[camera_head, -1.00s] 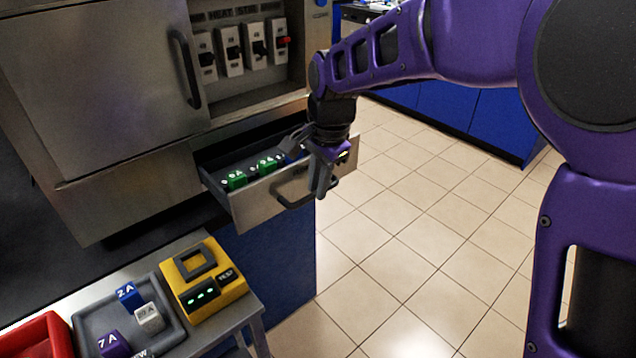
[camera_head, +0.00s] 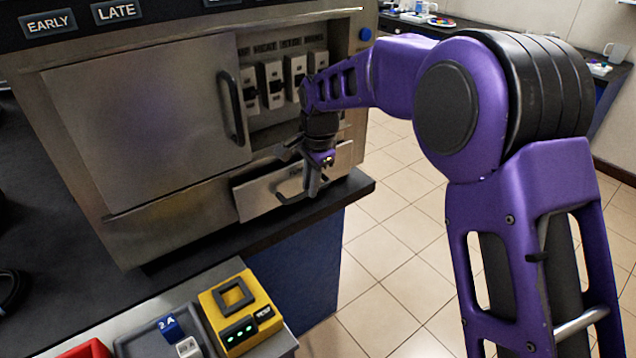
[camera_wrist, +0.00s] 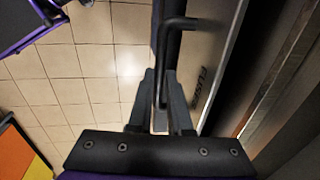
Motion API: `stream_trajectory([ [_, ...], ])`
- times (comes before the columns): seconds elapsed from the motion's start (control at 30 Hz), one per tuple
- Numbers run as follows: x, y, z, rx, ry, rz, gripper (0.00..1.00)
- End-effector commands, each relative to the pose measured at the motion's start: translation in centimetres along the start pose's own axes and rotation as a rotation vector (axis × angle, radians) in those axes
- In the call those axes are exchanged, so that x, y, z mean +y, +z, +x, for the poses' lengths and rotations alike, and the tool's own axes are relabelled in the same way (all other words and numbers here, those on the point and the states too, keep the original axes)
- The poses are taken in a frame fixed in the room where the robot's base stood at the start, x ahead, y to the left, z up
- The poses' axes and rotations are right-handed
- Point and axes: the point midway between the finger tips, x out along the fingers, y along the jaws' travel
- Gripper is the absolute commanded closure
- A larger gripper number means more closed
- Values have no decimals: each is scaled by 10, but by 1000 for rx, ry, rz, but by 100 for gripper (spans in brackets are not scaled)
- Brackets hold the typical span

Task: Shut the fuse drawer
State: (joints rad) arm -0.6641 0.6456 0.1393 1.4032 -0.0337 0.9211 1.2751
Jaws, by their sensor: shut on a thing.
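The fuse drawer (camera_head: 258,198) is a grey metal front low in the cabinet, with a dark bar handle. Its front now sits close to the cabinet face and its inside is hidden. A dark strip shows beside the front in the wrist view, so I cannot tell whether it is fully flush. My gripper (camera_head: 314,182) is at the drawer's right part, pointing down. In the wrist view my gripper (camera_wrist: 160,84) is shut on the dark handle (camera_wrist: 164,50), beside the drawer front (camera_wrist: 205,60) with its "FUSES" lettering.
The cabinet door (camera_head: 150,125) above is shut, beside a row of switches (camera_head: 272,85). A dark counter ledge (camera_head: 345,195) runs below the drawer. A yellow tester (camera_head: 255,318) and a grey tray (camera_head: 150,343) with fuses stand in front. Tiled floor is free at right.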

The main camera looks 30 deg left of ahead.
Motion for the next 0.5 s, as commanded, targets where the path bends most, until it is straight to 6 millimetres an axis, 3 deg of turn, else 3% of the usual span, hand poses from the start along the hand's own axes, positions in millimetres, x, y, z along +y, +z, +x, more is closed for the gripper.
stream_trajectory([
  [0.5,-13,0,1,2,-9,0,100],
])
